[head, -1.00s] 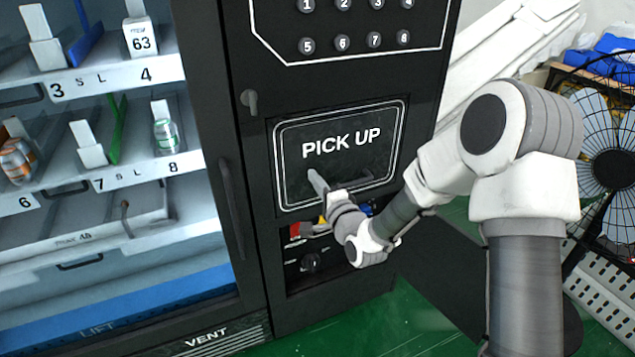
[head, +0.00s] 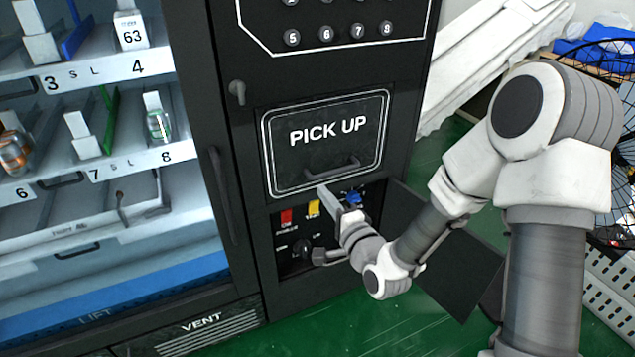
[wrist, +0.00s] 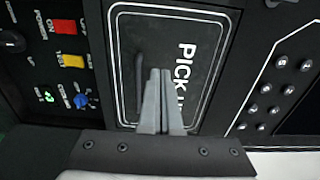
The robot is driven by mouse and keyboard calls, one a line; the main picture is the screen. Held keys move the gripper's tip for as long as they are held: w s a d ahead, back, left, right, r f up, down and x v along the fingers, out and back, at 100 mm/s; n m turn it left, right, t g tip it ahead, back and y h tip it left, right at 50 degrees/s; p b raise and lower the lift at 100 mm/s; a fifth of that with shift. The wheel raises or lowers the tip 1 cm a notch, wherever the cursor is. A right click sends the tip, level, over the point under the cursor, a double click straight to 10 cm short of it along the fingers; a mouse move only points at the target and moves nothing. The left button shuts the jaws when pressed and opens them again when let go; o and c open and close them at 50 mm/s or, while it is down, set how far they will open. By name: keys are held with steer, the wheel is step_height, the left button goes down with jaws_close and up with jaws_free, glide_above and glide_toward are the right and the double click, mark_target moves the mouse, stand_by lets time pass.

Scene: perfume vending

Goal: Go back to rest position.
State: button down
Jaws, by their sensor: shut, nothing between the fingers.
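My gripper (head: 325,193) is in front of the black vending machine, near the lower edge of the PICK UP door (head: 328,138). In the wrist view my gripper (wrist: 158,75) is shut and empty, its fingers together in front of the PICK UP door (wrist: 205,50). The fingertips overlap the door in that view. I cannot tell whether they touch it.
Below the door is an open control panel with a red switch (wrist: 65,27), a yellow switch (wrist: 71,61) and a blue knob (wrist: 81,101). Its cover (head: 455,255) hangs open on the right. The glass-fronted shelves (head: 110,165) are at left. Green floor (head: 380,325) lies below.

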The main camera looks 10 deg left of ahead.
steer(key=s+d+r+n+g+h, duration=0.2)
steer(key=s+d+r+n+h, duration=0.15)
steer(key=d, duration=0.35)
steer(key=s+d+r+n+g+h, duration=0.25)
steer(key=d+r+n+h, duration=0.2)
steer(key=d, duration=0.35)
steer(key=s+d+r+n+g+h, duration=0.1)
steer(key=s+d+r+n+g, duration=0.15)
steer(key=s, duration=0.75)
steer(key=s+d+r+n+g+h, duration=0.1)
steer(key=s+d+r+g, duration=0.2)
steer(key=s, duration=0.7)
step_height(320, 180, up, 20)
steer(key=p, duration=2)
steer(key=shift+d+f+t, duration=0.25)
steer(key=shift+d+t, duration=0.05)
steer(key=shift+d, duration=0.05)
steer(key=shift+s, duration=0.1)
